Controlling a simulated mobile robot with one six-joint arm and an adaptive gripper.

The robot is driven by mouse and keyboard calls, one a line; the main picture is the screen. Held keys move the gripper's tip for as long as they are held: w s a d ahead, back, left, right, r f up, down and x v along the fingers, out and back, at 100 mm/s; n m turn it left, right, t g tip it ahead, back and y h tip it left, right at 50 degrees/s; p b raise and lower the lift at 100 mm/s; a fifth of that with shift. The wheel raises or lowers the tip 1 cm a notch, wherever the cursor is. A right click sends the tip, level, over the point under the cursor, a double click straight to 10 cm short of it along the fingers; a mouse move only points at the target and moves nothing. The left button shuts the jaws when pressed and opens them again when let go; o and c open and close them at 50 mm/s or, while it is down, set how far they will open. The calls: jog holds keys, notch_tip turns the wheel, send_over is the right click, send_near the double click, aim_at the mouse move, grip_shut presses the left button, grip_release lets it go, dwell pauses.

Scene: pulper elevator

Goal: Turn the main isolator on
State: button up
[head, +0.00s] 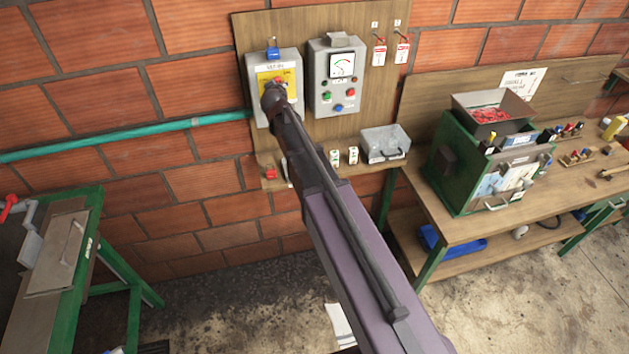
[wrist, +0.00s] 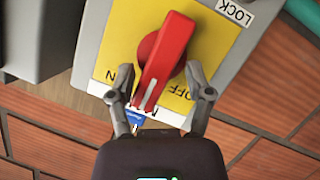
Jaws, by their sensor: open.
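The main isolator is a grey box (head: 257,68) with a yellow plate (wrist: 122,45) on the wall board in the head view. Its red handle (wrist: 164,62) sits on a round red hub. In the wrist view the handle slants down to the left, with a white line near its end, close to the OFF lettering. My gripper (wrist: 159,95) is open, one finger on each side of the handle's end. I cannot tell whether either finger touches it. In the head view my arm hides most of the handle.
A grey meter panel (head: 319,92) with buttons stands close to the right of the isolator. A blue padlock (head: 273,54) is at the box's top. A green pipe (head: 120,143) runs along the wall to the left.

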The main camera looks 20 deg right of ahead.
jog(key=shift+s+n+h+b, duration=0.1)
jog(key=shift+n+h+b, duration=0.25)
jog(key=shift+n, duration=0.25)
jog(key=n+h+b, duration=0.1)
jog(key=n+t+h+b, duration=0.1)
jog(key=n, duration=0.1)
jog(key=shift+a+f, duration=0.1)
jog(key=shift+f, duration=0.1)
jog(key=n+t+h+b, duration=0.1)
jog(key=n+b, duration=0.3)
jog(key=n, duration=0.1)
jog(key=shift+f+t+h, duration=0.2)
jog(key=shift+t+h, duration=0.15)
jog(key=shift+t, duration=0.05)
jog(key=v, duration=1.4)
jog(key=s+d+f+m+g+b, duration=0.2)
jog(key=d+f+m+g+b, duration=0.1)
jog(key=f, duration=0.4)
jog(key=s+d+f+m+g+b, duration=0.2)
jog(key=s+d+f+g+b, duration=0.1)
jog(key=d+f, duration=0.2)
jog(key=s+d+f+m+g+h+b, duration=0.1)
jog(key=s+d+f+m+g+b, duration=0.2)
jog(key=f, duration=0.5)
jog(key=shift+d+f+m+b, duration=0.3)
jog(key=shift+d+f+b, duration=0.05)
jog(key=shift+d+b, duration=0.2)
jog(key=shift+s, duration=0.15)
